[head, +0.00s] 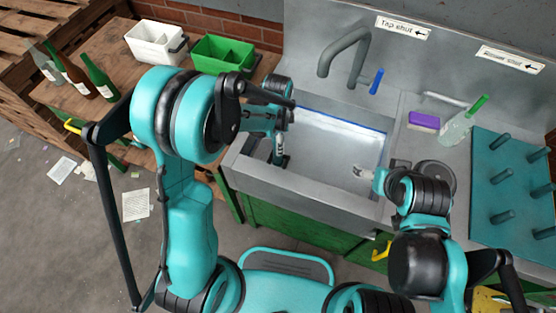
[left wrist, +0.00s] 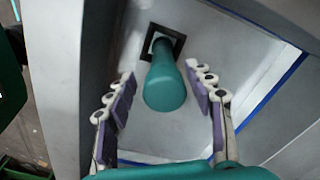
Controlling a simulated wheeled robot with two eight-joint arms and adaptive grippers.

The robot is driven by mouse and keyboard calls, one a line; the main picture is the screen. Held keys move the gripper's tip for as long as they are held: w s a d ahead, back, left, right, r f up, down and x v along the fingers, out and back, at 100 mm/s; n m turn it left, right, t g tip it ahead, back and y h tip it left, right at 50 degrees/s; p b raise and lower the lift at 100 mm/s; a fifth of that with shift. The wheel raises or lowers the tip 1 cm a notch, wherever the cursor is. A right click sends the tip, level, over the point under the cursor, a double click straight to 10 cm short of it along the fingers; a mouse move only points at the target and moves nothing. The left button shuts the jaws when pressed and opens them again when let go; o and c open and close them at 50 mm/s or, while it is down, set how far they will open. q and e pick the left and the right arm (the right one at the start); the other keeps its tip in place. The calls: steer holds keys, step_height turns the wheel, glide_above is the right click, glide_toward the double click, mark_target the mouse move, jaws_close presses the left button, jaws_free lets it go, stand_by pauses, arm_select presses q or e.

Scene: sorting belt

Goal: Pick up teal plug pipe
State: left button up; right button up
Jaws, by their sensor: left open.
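The teal plug pipe (left wrist: 164,85) stands up from a dark square drain hole (left wrist: 160,42) in the sink floor, seen in the left wrist view. My left gripper (left wrist: 160,72) is open, with one purple-padded finger on each side of the pipe; I see gaps between pads and pipe. In the head view my left gripper (head: 279,158) reaches down into the left part of the sink (head: 330,140), and I cannot make out the pipe there. My right gripper (head: 364,173) is over the right side of the sink; its fingers are too small to judge.
A grey tap (head: 347,45) with a blue lever rises behind the sink. A purple sponge (head: 424,120), a clear bottle (head: 457,128) and a teal peg rack (head: 505,185) stand right. White (head: 143,48) and green (head: 228,52) bins and several bottles are on the left wooden table.

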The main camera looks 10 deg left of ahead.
arm_select(q)
steer(key=f+b, duration=0.1)
steer(key=f, duration=0.1)
steer(key=f+b, duration=0.1)
steer(key=f, duration=0.1)
steer(key=f+b, duration=0.1)
steer(key=f, duration=0.2)
steer(key=shift+w, duration=0.25)
steer(key=shift+r, duration=0.1)
jaws_close()
